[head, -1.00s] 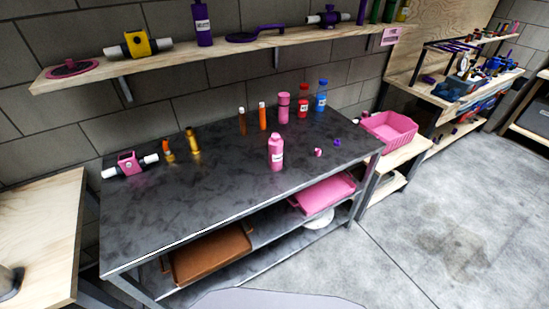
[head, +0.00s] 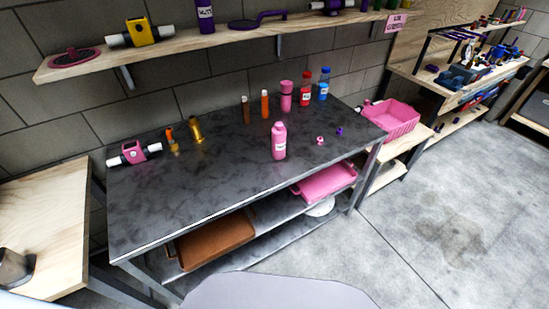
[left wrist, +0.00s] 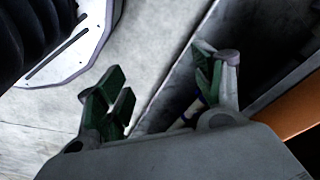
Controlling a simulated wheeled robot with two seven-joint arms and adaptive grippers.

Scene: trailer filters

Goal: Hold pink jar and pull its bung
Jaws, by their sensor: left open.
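Two pink containers stand upright on the dark worktable (head: 200,205). One is a pink bottle (head: 279,145) with a white label, near the middle of the table. The other is a pink jar (head: 286,103) with a darker band below its top, at the back beside a red bottle. Which one has the bung cannot be told for sure. A small pink piece (head: 320,140) lies right of the front bottle. My left gripper (left wrist: 165,88) is open and empty in the left wrist view, with floor behind it. Neither gripper shows in the head view.
Red (head: 305,95) and blue (head: 323,90) bottles, brown and orange tubes, a gold bottle (head: 195,132) and a pink valve (head: 134,153) stand on the table. A pink crate (head: 390,118) sits to the right. A wall shelf (head: 160,65) overhangs the back. The table's front is clear.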

